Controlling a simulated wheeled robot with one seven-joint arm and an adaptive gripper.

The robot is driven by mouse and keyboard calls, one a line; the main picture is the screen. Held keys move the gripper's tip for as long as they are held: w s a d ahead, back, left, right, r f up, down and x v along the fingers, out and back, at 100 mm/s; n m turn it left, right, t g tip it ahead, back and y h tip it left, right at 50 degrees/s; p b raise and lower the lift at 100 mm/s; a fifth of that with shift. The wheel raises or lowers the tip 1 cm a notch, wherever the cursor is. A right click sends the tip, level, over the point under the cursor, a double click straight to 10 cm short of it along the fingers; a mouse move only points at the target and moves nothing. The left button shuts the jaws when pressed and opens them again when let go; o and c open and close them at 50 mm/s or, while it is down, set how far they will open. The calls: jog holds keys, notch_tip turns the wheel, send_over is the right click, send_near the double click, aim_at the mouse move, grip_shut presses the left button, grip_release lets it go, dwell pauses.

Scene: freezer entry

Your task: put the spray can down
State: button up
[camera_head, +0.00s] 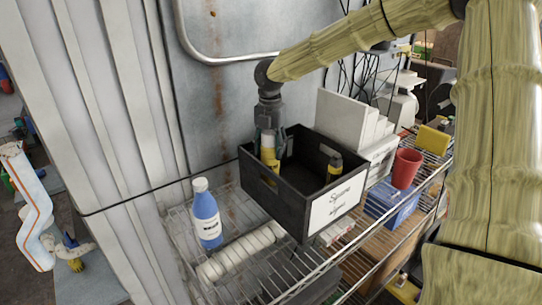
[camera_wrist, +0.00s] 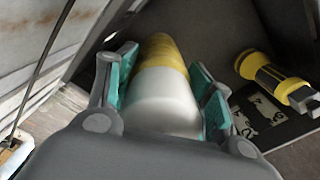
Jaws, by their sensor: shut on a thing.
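The spray can is white at its near end and yellow further down; it shows in the wrist view (camera_wrist: 160,98) between my gripper's teal-padded fingers. In the head view the can (camera_head: 268,155) is inside the left part of a black crate (camera_head: 275,203) with a white label. My gripper (camera_head: 270,140) reaches down into the crate from above and is shut on the can. In the wrist view my gripper (camera_wrist: 165,90) has a finger on each side of the can. Whether the can's lower end touches the crate floor is hidden.
A yellow and black flashlight (camera_wrist: 275,80) lies in the crate to the right; it also shows in the head view (camera_head: 334,166). A blue bottle (camera_head: 207,215) stands left of the crate on the wire shelf.

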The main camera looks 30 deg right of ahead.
aim_at(270, 156)
notch_tip(270, 156, down, 3)
jog(key=shift+w+f+p, duration=0.1)
jog(key=shift+p, duration=0.25)
jog(key=shift+a+f, duration=0.1)
jog(key=o, duration=1.3)
jog(key=shift+c, duration=0.2)
notch_tip(270, 156, up, 12)
jog(key=shift+r+b, duration=0.2)
jog(key=shift+b, duration=0.95)
